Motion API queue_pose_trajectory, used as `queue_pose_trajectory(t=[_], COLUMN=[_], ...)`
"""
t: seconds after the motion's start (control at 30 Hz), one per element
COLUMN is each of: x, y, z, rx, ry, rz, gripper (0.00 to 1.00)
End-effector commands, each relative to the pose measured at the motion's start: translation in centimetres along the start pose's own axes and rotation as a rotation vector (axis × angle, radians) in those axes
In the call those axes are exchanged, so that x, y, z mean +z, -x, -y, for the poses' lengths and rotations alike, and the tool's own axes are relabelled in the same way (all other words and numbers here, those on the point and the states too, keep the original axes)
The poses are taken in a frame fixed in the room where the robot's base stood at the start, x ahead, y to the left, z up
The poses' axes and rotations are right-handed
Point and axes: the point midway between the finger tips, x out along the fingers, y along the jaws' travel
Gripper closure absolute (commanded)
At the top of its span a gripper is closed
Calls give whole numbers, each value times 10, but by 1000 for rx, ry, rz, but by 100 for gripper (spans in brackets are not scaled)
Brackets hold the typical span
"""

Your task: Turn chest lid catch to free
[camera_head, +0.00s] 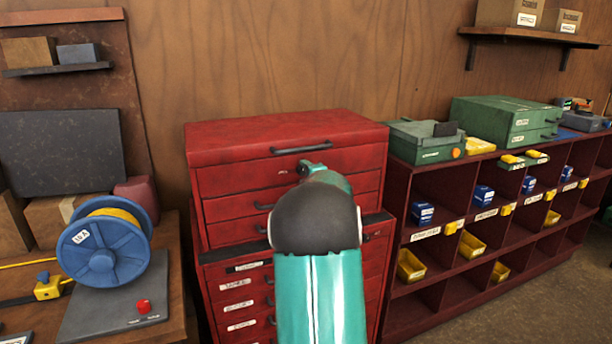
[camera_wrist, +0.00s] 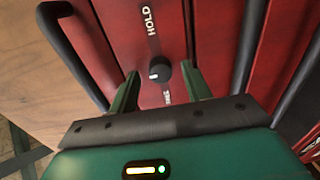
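The red chest (camera_head: 240,180) stands against the wood wall, with its lid shut. In the wrist view the lid catch is a round black knob (camera_wrist: 158,72) on the red front, with a small white mark on its lower left. The word HOLD (camera_wrist: 149,20) is above it in the picture, and a partly hidden label that seems to read FREE (camera_wrist: 167,97) is below. My gripper (camera_wrist: 160,74) is open, one finger on each side of the knob, with visible gaps. In the head view my gripper (camera_head: 312,168) is at the upper front; my arm hides the catch.
A dark handle (camera_head: 300,146) juts from the chest's upper front. Left is a bench with a blue cable reel (camera_head: 103,247). Right is a dark red cubby shelf (camera_head: 425,262) with bins and green cases (camera_head: 505,120). Floor shows at lower right.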

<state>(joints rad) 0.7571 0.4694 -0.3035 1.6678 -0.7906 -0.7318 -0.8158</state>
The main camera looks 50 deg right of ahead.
Motion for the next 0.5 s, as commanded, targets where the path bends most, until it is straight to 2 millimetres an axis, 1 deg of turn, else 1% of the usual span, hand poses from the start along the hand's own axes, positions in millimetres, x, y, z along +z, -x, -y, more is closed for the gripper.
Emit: queue_pose_trajectory(t=[0.3, 0.37, 0.47, 0.5], x=[0, 0, 0, 0], y=[2, 7, 20, 27], z=[0, 0, -1, -1], rx=[0, 0, 0, 1], ry=[-1, -1, -1, -2], rz=[0, 1, 1, 1], gripper=[52, 52, 52, 52])
